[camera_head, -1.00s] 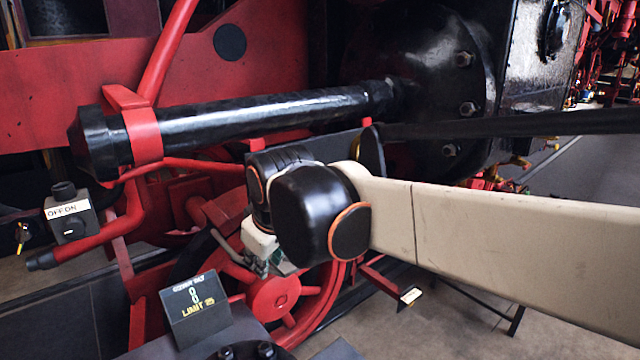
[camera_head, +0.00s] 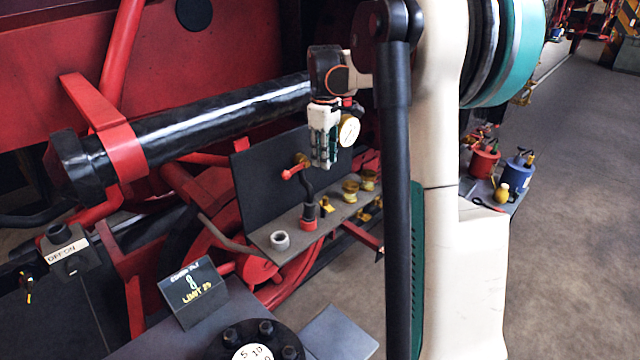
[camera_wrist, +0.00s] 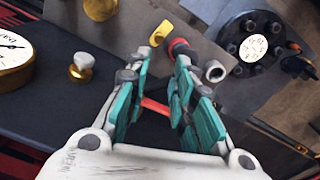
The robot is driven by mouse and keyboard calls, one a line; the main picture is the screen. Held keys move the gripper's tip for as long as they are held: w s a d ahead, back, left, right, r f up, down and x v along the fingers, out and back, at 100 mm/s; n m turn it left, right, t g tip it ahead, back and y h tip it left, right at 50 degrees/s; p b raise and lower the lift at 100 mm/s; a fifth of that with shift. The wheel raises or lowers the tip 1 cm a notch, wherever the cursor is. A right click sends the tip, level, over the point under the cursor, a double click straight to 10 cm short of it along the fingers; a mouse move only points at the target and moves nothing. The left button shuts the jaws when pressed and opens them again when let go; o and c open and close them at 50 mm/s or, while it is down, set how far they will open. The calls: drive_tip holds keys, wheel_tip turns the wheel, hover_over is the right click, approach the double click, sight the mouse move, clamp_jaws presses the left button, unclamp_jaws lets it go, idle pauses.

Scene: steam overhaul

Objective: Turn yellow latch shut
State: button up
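A small yellow latch-like piece (camera_wrist: 162,32) lies just beyond my fingertips in the wrist view. In the head view a small yellow piece (camera_head: 323,206) shows on the grey shelf; I cannot tell its exact angle. My gripper (camera_head: 323,163) points down above the shelf, in front of the dark back panel. In the wrist view its teal-padded fingers (camera_wrist: 163,50) are apart, with nothing clearly held. A red lever handle (camera_wrist: 155,105) shows through the gap between them. The same red handle (camera_head: 293,172) is beside the fingertips in the head view.
The shelf (camera_head: 285,256) also carries a red-based pipe fitting (camera_head: 308,222), a grey ring (camera_head: 279,240) and yellow knobs (camera_head: 350,190). A gauge (camera_head: 349,130) is beside my gripper. The black cylinder (camera_head: 220,115) lies behind. Open floor (camera_head: 570,200) is at right.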

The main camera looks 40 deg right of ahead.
sight(325, 197)
drive_tip(key=f, duration=0.9)
drive_tip(key=f+p, duration=0.1)
drive_tip(key=f, duration=0.4)
drive_tip(key=shift+d, duration=0.25)
clamp_jaws()
